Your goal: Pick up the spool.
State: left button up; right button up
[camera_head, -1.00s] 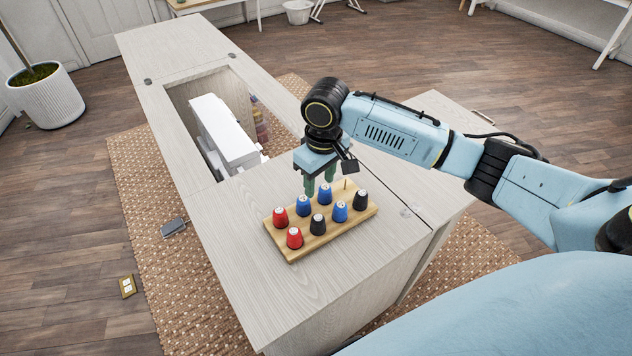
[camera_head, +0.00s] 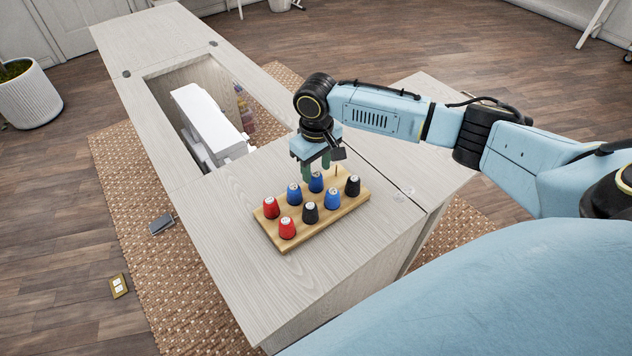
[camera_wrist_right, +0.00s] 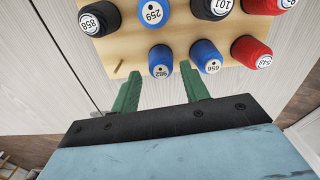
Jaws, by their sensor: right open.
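Several numbered spools stand in two rows on a wooden peg board. My right gripper (camera_head: 316,168) is open and empty, its green fingers pointing down at the back row. In the wrist view, blue spool 982 (camera_wrist_right: 160,62) lies just ahead of the gap between the fingertips (camera_wrist_right: 160,80); I cannot tell whether they touch it. It also shows in the head view (camera_head: 316,183), partly behind no finger. Blue spool 656 (camera_wrist_right: 206,58) and red spool 543 (camera_wrist_right: 251,53) are in the same row. Blue spool 259 (camera_wrist_right: 152,12) stands behind 982. My left gripper is out of view.
The peg board (camera_head: 287,246) rests on the pale cabinet top (camera_head: 240,265). A bare peg (camera_head: 336,171) stands beside spool 982. Black spool 858 (camera_wrist_right: 98,19) is near it. A white sewing machine (camera_head: 208,120) sits in the cabinet opening. The tabletop left of the board is clear.

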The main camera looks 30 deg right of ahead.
aim_at(316, 176)
notch_tip(316, 176, down, 3)
jog(key=shift+f+b, duration=0.35)
jog(key=shift+f, duration=0.1)
jog(key=c, duration=0.7)
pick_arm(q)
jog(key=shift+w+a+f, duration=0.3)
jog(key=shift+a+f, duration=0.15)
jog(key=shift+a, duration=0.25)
pick_arm(e)
jog(key=shift+c, duration=0.2)
notch_tip(316, 176, up, 9)
jog(key=shift+f+p, duration=0.1)
jog(key=shift+p, duration=0.9)
jog(key=shift+r, duration=0.6)
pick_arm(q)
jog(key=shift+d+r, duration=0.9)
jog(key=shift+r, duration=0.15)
